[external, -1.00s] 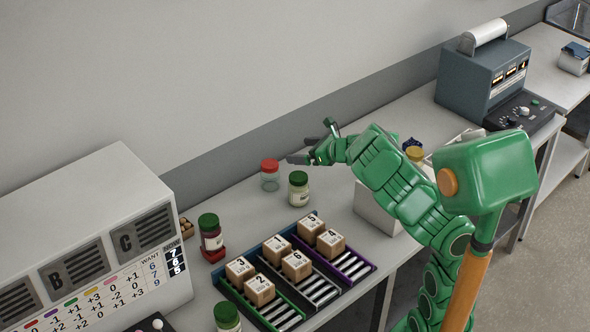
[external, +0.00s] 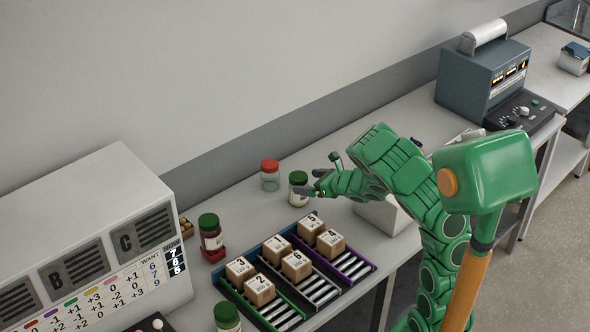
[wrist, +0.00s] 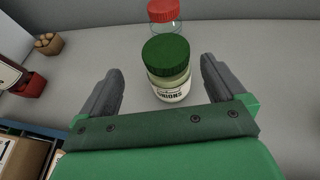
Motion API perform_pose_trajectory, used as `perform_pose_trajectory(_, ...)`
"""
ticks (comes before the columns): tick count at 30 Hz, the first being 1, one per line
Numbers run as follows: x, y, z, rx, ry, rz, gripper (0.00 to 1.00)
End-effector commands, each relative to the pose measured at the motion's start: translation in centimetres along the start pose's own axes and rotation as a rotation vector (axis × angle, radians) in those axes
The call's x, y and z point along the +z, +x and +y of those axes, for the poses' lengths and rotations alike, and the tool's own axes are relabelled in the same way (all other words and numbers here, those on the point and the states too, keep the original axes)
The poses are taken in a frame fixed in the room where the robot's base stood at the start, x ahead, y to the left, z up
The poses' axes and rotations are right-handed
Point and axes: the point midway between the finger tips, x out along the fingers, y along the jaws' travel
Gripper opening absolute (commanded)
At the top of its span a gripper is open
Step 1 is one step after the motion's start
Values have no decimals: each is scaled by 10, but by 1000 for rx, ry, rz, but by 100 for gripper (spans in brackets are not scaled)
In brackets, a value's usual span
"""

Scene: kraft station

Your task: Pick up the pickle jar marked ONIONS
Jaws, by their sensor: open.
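The pickle jar marked ONIONS (wrist: 172,88) has a green lid and pale contents. It stands upright on the table in the wrist view, its label facing my gripper. It also shows in the external view (external: 297,196), partly covered by my gripper's fingers. My gripper (wrist: 160,85) is open, with one dark finger on each side of the jar's near part. The jar sits between or just beyond the fingertips, with visible gaps on both sides. My gripper also shows in the external view (external: 309,188), low beside the jar.
A red-lidded clear jar (external: 270,175) stands right behind the onion jar. A rack (external: 318,288) with several numbered boxes lies in front. A white bin (external: 388,215) stands to the right.

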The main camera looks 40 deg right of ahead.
Motion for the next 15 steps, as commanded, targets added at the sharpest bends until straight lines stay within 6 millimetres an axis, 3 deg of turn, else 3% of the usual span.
perform_pose_trajectory(15, -4, 12, -4, -10, 1, 5, 97)
